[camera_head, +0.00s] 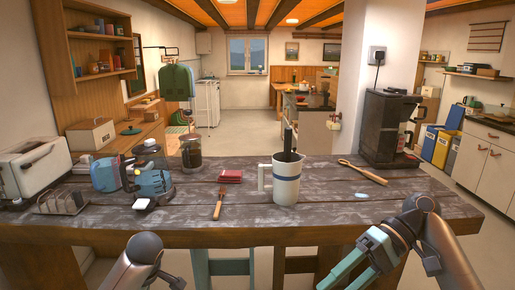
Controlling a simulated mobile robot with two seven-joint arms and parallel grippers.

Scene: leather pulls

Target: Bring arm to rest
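My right gripper (352,279) has teal fingers and hangs at the bottom right, in front of the table's near edge. Its fingers look spread apart with nothing between them, though the lower ends run near or past the picture's bottom edge. My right arm (428,225) bends down to it from the right. Of my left arm (141,262), only a rounded grey and brown part shows at the bottom left, below the table edge. My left gripper is outside the picture.
A dark worn wooden table (330,213) spans the front. On it stand a white jug (287,184), a coffee machine (388,130), a wooden spoon (364,172), a brush (218,206), a blue kettle (106,174) and a toaster (33,167). A teal chair (230,267) is below the near edge.

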